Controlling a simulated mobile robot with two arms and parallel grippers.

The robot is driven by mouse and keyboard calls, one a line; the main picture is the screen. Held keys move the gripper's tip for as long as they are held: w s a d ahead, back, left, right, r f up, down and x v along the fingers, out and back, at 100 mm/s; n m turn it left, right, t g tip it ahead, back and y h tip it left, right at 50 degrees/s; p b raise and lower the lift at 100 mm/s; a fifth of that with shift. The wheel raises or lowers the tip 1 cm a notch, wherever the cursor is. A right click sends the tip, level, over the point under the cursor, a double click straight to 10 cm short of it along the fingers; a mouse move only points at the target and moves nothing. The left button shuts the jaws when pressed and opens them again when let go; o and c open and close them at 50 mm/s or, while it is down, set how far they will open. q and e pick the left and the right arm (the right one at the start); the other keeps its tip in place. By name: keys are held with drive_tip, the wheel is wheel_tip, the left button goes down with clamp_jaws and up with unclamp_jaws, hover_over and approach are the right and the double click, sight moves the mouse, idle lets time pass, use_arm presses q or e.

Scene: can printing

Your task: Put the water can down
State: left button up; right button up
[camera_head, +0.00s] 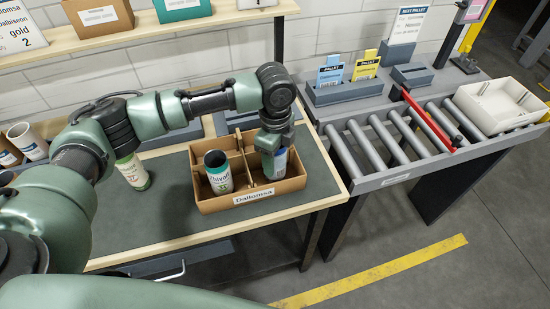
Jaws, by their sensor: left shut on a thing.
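My left gripper (273,147) reaches down from above into the right part of a cardboard carrier (217,202) labelled "Dallomsa". It is shut on a can with a blue and white label (280,163), mostly hidden by the fingers and the carrier wall. I cannot tell whether the can's base touches the carrier floor. A white, green and teal can (219,178) with a dark top stands in the front left compartment. Another green and white can (132,172) stands on the table mat, left of the carrier, partly behind my arm. My right gripper is not in view.
The dark green table mat (165,215) is clear in front of the left can. A roller conveyor (385,145) with a red bar (430,118) and a white tray (500,105) stands on the right. A shelf (150,32) with boxes runs above the table.

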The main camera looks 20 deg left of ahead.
use_arm(q)
drive_tip(key=shift+f, duration=0.6)
drive_tip(key=o, duration=1)
drive_tip(key=shift+f, duration=0.15)
wheel_tip(320, 180, up, 11)
drive_tip(key=b, duration=0.2)
drive_tip(key=shift+b, duration=0.4)
drive_tip(key=shift+r, duration=0.7)
